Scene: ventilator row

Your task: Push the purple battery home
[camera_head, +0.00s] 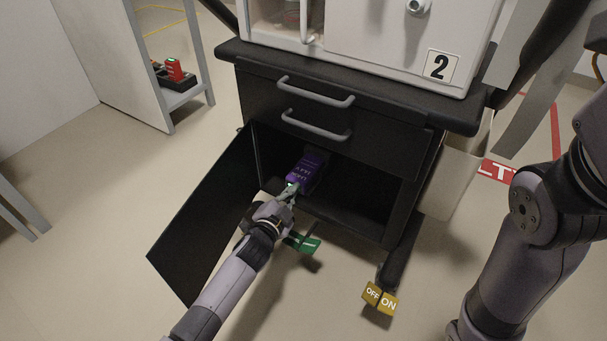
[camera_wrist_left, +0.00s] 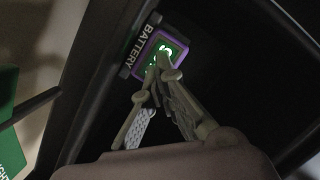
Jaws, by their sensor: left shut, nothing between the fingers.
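The purple battery (camera_head: 309,172) lies inside the open lower compartment of the black cabinet, with its near end toward me. In the left wrist view the battery's end face (camera_wrist_left: 157,54) shows a purple rim and a lit green display, beside a plate lettered BATTERY (camera_wrist_left: 140,46). My left gripper (camera_head: 289,192) is shut and empty, with its tips at the battery's near end. In the left wrist view the fingertips (camera_wrist_left: 165,70) overlap the display; I cannot tell whether they touch it. The battery's far end is hidden in the compartment. My right gripper is not in view.
The cabinet door (camera_head: 205,220) stands open to the left of my left arm. A red-topped unit (camera_head: 174,71) sits on a shelf at the back left.

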